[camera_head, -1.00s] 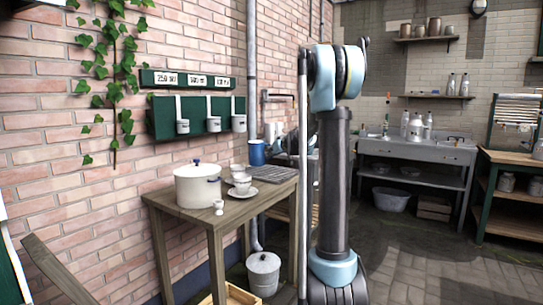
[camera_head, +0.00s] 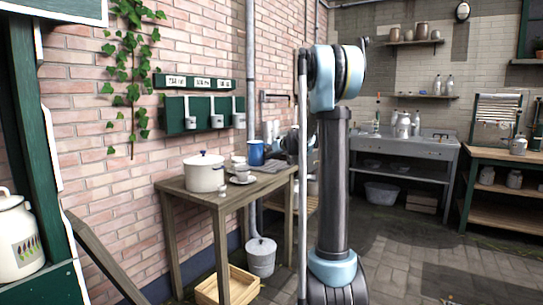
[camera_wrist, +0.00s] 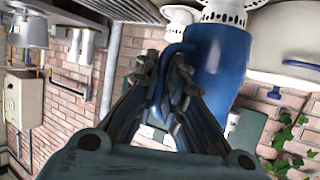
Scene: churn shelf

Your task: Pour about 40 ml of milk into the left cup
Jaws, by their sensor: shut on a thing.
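A blue jug (camera_head: 256,153) is held above the table's right part and looks upright. It fills the upper middle of the wrist view (camera_wrist: 217,62). My gripper (camera_wrist: 166,66) is shut on its blue handle. The milk inside is not visible. A white cup (camera_head: 242,173) stands on a saucer, left of and below the jug in the head view. A second pale cup (camera_head: 237,160) shows just behind it. In the wrist view, pale pieces with pierced rims (camera_wrist: 228,14) show beside the jug, partly cut off. I cannot tell which cup is the left one.
A lidded white pot (camera_head: 204,176) and a small white cup (camera_head: 222,191) stand on the wooden table (camera_head: 190,190), left of the cups. A green rack with hanging measures (camera_head: 205,115) is on the brick wall. A bucket (camera_head: 261,257) and wooden crate (camera_head: 232,283) are on the floor.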

